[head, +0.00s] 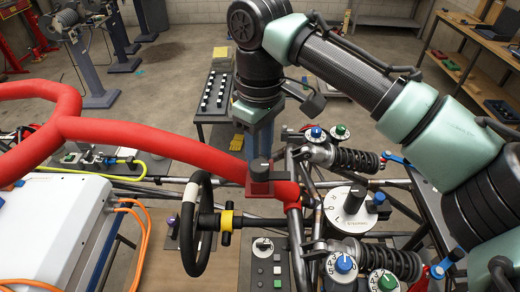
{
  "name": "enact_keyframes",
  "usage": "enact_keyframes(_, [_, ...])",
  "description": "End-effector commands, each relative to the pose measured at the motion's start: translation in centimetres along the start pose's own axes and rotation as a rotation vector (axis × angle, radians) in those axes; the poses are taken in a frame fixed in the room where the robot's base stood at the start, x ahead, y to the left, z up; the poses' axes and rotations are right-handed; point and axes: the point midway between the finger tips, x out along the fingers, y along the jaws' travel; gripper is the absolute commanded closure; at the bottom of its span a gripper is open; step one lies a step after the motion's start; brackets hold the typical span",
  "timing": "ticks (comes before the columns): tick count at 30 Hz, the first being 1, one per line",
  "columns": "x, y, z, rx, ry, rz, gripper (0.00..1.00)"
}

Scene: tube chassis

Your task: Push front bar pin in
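A thick red tube bar (175,148) runs from the left to a red bracket (260,186) near the middle of the chassis. A black knob (260,168), which looks like the front bar pin, stands upright on this bracket. I cannot tell how deep it sits. My arm reaches in from the right, bends at the top and points down, its black wrist (259,92) above and behind the knob in the picture. I see no clear contact with the knob.
A steering wheel (196,225) stands left of the bracket. Dampers (352,160), dials and a large white dial (346,207) crowd the right. A white box (55,235) with orange cables lies at the left.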

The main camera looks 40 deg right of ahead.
Motion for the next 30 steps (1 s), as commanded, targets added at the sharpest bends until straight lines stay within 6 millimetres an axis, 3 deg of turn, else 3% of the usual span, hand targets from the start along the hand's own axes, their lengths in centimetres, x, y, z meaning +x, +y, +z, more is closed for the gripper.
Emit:
enact_keyframes(1, [0.4,-0.1,0.1,-0.001,-0.008,-0.006,0.59])
enact_keyframes(5, [0.3,-0.1,0.1,0.000,-0.007,-0.005,0.37])
enact_keyframes(17, [-0.4,0.0,0.0,0.001,-0.004,-0.003,0.37])
enact_keyframes(20, [-1.8,0.0,0.0,0.001,-0.003,-0.002,0.37])
enact_keyframes(30, [-9.4,0.1,0.1,0.003,-0.006,0.001,0.37])
